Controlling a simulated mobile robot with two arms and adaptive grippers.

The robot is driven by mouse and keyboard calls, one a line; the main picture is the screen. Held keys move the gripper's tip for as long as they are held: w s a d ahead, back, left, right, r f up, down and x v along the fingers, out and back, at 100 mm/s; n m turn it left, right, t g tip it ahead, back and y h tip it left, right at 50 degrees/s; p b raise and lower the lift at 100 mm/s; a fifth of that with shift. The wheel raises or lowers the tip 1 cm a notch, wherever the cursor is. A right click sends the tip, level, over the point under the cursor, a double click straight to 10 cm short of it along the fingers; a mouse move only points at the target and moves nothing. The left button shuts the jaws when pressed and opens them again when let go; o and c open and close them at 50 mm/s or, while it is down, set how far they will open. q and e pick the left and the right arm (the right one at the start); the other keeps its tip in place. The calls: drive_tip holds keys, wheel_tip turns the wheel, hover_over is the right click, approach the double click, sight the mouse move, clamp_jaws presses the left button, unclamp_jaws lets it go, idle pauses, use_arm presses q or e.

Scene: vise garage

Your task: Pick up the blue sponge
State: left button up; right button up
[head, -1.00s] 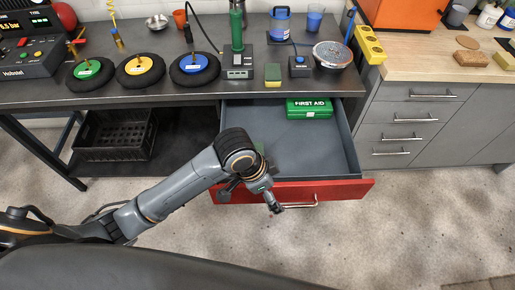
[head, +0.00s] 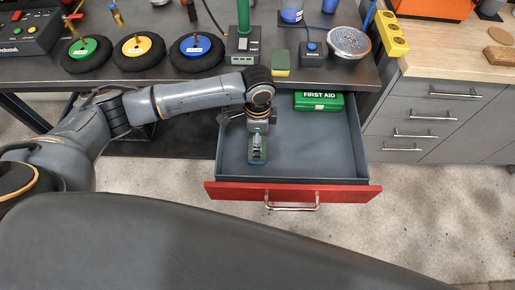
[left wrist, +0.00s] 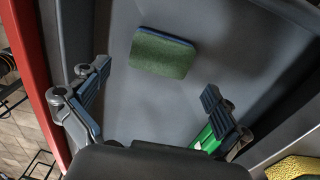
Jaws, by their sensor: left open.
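The blue sponge (left wrist: 163,54) lies on the floor of the open drawer, its green scouring side up and a dark blue edge showing. In the head view my left gripper (head: 258,146) reaches down into the drawer above the sponge and hides most of it. In the left wrist view my left gripper (left wrist: 152,100) has its two fingers spread wide with nothing between them. The sponge shows beyond the fingertips, toward the top of the picture, apart from both. My right gripper is not in view.
The drawer has a red front (head: 290,193) and grey walls. A green first aid box (head: 319,101) sits at its back right.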

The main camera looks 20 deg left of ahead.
sight(251, 161)
use_arm(q)
wheel_tip(251, 161, down, 2)
drive_tip(key=shift+f, duration=0.1)
wheel_tip(251, 161, down, 4)
drive_tip(key=shift+w+d+f, duration=0.1)
drive_tip(key=shift+d, duration=0.05)
drive_tip(key=shift+f, duration=0.1)
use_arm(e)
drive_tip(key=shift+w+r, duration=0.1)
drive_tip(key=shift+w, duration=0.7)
use_arm(q)
drive_tip(key=c, duration=0.6)
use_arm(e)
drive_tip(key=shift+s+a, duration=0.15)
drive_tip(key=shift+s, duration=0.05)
